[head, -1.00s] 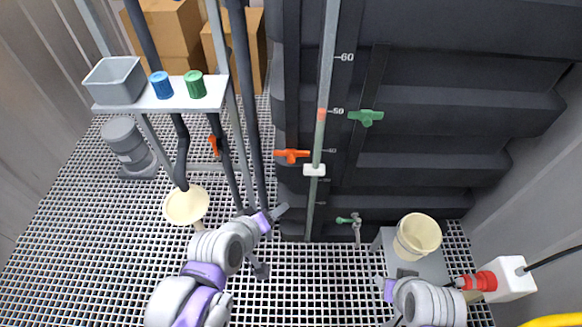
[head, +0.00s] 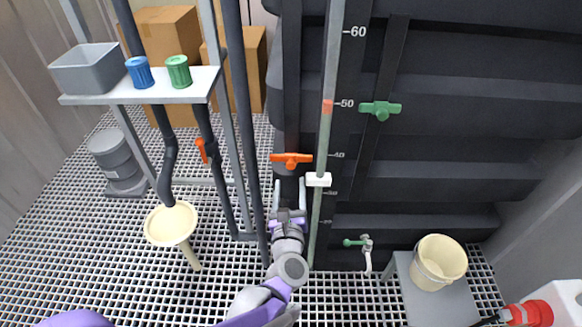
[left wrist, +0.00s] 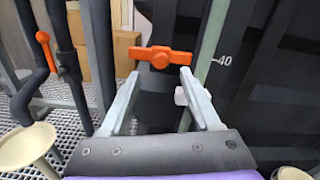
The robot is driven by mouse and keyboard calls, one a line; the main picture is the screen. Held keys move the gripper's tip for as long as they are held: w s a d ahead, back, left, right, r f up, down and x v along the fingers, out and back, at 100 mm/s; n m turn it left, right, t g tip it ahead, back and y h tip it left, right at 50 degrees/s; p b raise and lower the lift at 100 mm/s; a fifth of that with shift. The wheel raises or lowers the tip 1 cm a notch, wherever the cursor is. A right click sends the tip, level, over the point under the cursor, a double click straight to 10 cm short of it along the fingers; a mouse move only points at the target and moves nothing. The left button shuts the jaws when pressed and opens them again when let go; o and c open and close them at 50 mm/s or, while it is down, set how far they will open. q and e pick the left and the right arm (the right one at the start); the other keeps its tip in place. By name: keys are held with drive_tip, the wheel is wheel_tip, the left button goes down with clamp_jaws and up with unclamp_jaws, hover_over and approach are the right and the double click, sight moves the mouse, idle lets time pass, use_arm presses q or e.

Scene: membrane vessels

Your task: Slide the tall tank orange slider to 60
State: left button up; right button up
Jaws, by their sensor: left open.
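The tall dark tank (head: 450,120) has a pale vertical gauge tube (head: 324,135) with a number scale. The small orange slider (head: 327,106) sits on the tube at the 50 mark. It does not show in the left wrist view. A white block (head: 319,180) sits lower on the tube, between 30 and 40. My left gripper (head: 288,188) is open and empty, pointing up, below an orange valve handle (head: 291,158) and left of the white block. In the left wrist view the orange handle (left wrist: 162,57) shows beyond the spread fingers. My right gripper is out of view.
A green valve handle (head: 381,110) is right of the tube. A small green-handled tap (head: 361,243) is low on the tank. A shelf (head: 150,97) on posts stands left, above a cream funnel (head: 171,223). A cream bucket (head: 439,262) stands right.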

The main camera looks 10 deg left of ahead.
sight(291, 167)
use_arm(q)
drive_tip(key=w, duration=0.5)
drive_tip(key=w+a+b, duration=0.1)
drive_tip(key=w, duration=0.2)
drive_tip(key=shift+w+a, duration=0.1)
clamp_jaws()
idle(1.2)
